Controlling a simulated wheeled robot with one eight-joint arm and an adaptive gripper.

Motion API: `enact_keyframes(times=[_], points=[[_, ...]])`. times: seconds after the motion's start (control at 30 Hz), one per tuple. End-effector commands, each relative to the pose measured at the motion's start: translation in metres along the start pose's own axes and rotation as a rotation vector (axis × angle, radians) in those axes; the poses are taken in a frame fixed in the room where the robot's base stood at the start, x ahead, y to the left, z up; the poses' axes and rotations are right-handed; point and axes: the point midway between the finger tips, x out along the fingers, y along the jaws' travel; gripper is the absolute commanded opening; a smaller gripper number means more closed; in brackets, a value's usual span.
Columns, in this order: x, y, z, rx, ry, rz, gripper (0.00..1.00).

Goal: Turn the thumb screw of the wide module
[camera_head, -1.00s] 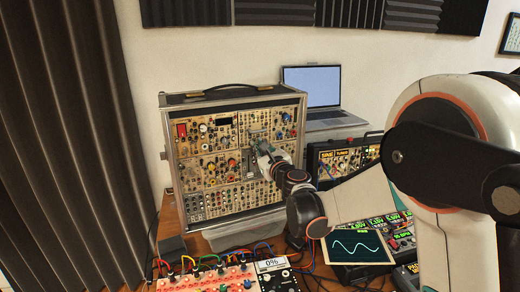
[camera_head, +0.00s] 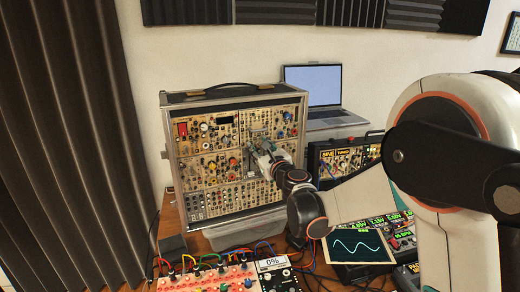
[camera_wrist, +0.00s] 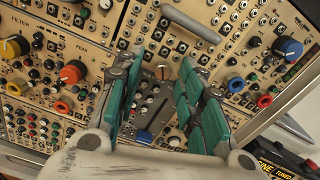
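The modular synth case (camera_head: 238,160) stands upright with its tan panels facing me. My gripper (camera_head: 262,152) is in front of its middle-right part. In the wrist view my gripper (camera_wrist: 160,78) has its teal fingers apart with nothing held between them. I cannot tell whether a finger touches the panel. A grey bar handle (camera_wrist: 190,24) crosses the panel just above. The wide module's edges are partly hidden by the fingers.
Knobs crowd the panel: an orange one (camera_wrist: 72,72) to the left and a blue one (camera_wrist: 288,47) to the right. A laptop (camera_head: 312,88) and a smaller synth (camera_head: 345,160) stand right of the case. A patch-cabled pink unit (camera_head: 205,280) lies in front.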

Motion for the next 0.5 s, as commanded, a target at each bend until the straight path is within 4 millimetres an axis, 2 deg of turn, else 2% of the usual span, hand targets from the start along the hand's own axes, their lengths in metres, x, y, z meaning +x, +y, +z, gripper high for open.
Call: enact_keyframes(times=[0.17,0.5], points=[[-0.014,0.0,0.0,0.0,0.0,-0.001,0.35],[-0.081,0.0,0.0,0.0,0.0,-0.001,0.35]])
